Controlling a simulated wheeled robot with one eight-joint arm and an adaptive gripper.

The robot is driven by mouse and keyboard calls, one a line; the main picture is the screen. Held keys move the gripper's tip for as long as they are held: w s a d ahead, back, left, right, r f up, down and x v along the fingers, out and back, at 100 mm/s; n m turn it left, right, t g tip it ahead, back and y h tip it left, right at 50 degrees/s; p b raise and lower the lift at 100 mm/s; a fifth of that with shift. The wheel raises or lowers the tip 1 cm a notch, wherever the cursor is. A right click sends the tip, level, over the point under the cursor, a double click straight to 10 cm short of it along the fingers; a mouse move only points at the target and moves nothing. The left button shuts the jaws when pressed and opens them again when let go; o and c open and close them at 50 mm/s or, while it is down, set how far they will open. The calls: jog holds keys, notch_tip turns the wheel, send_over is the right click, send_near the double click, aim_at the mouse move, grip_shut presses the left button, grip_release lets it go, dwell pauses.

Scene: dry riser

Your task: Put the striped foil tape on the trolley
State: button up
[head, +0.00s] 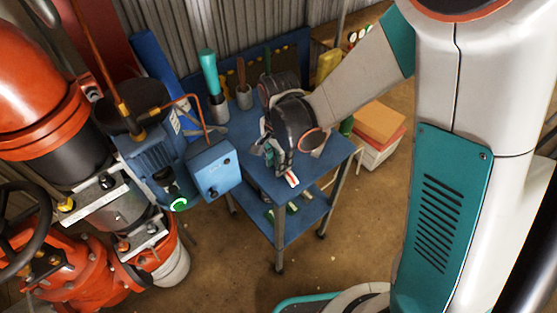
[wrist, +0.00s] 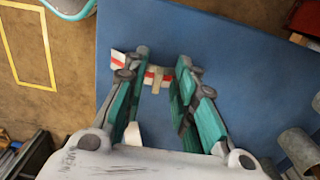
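The striped foil tape (wrist: 157,74), white with a red stripe and a tan patch, shows in the wrist view over the blue trolley top (wrist: 235,60). In the head view, my gripper (head: 282,165) is low over the near part of the trolley (head: 318,178). A white and red end of the tape (head: 291,179) shows just below the fingers. Whether the fingers touch the tape is unclear.
On the trolley's left stand cups, one holding a teal-handled tool (head: 209,73). A blue control box (head: 214,169) and red pump pipework (head: 75,262) crowd the left. An orange-topped box (head: 378,123) stands right of the trolley. Floor is clear in front.

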notch_tip(320, 180, up, 12)
jog(key=p, duration=0.4)
